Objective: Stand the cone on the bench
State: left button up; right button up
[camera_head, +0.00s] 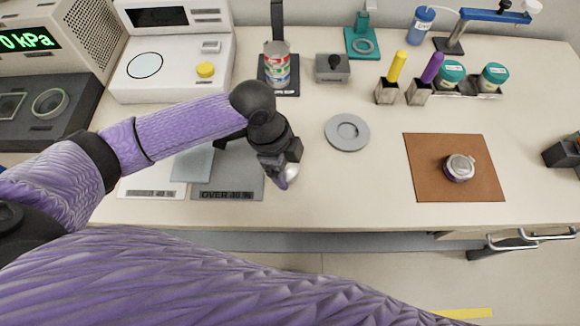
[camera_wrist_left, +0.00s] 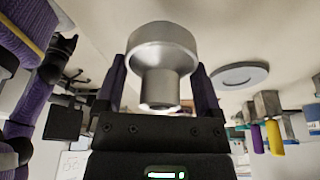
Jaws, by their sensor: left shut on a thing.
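The cone is a silver metal piece with a wide round end and a narrower neck, seen between the fingers in the left wrist view (camera_wrist_left: 163,45). Its wide end points away from my palm. In the head view only part of the cone (camera_head: 292,171) shows beside the fingertips, the rest hidden by the gripper. My left gripper (camera_head: 283,177) is shut on it over the bench (camera_head: 330,205), near the front edge. I cannot tell whether the cone touches the bench.
A grey ring-shaped disc (camera_head: 347,132) lies right of my gripper. A brown mat (camera_head: 425,180) with a small lidded jar (camera_head: 459,168) is further right. A grey "OVER 40 %" card (camera_head: 228,180) is left. A banded stack (camera_head: 277,70) stands behind. Bench between disc and mat is clear.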

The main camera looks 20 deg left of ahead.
aim_at(287, 174)
pick_arm(q)
notch_tip(287, 174, down, 3)
jog(key=shift+r+b, duration=0.15)
jog(key=shift+b, duration=0.3)
jog(key=shift+f, duration=0.4)
jog(key=shift+r, duration=0.15)
pick_arm(e)
jog(key=shift+s+d+f, duration=0.3)
jog(key=shift+d+f, duration=0.3)
jog(key=shift+f, duration=0.05)
pick_arm(q)
jog(key=o, duration=1.2)
jog(key=shift+c, duration=0.2)
jog(key=p+v, duration=0.4)
jog(key=v, duration=0.7)
jog(key=shift+r+p, duration=0.2)
jog(key=shift+p, duration=0.2)
jog(key=shift+a+r, duration=0.15)
jog(key=shift+r, duration=0.25)
pick_arm(e)
jog(key=r, duration=0.3)
jog(key=w+a+r, duration=0.1)
jog(key=shift+a+r, duration=0.1)
jog(key=shift+r, duration=0.25)
